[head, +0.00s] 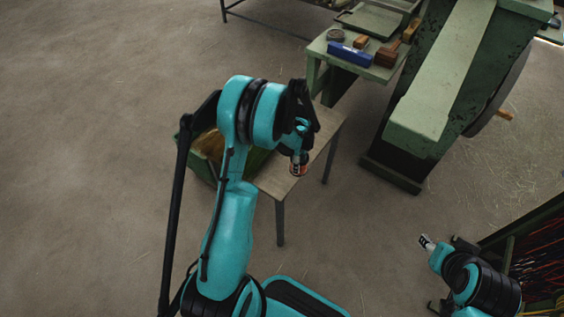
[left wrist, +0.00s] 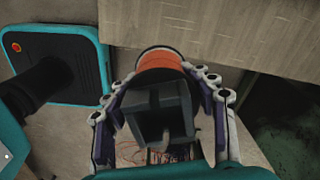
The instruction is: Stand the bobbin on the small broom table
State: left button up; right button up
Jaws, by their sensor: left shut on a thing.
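The orange bobbin (head: 298,171) is between the fingers of my left gripper (head: 299,157). In the left wrist view, the orange bobbin (left wrist: 159,59) shows beyond the dark palm, with white-jointed fingers on both sides. My left gripper (left wrist: 164,78) is shut on it. The small wooden broom table (head: 277,182) is under my left arm in the head view, and its pale top (left wrist: 255,35) shows in the left wrist view. The bobbin appears over the table's edge area; I cannot tell whether it touches. My right gripper (head: 425,242) is far from the table and empty-looking.
A green machine (head: 435,110) and a tool bench (head: 352,55) with a blue tool stand at the back right. The floor at left is clear.

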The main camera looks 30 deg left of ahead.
pick_arm(q)
jog(key=a+f, duration=0.1)
jog(key=a, duration=0.1)
jog(key=a+f+b, duration=0.1)
jog(key=a, duration=0.1)
jog(key=a+f, duration=0.2)
jog(key=shift+a+b, duration=0.1)
jog(key=shift+b, duration=0.3)
jog(key=shift+f+b, duration=1)
jog(key=shift+f, duration=0.85)
jog(key=shift+s, duration=0.1)
jog(key=shift+f, duration=0.2)
jog(key=o, duration=1.2)
jog(key=shift+o, duration=0.2)
jog(key=shift+r, duration=0.1)
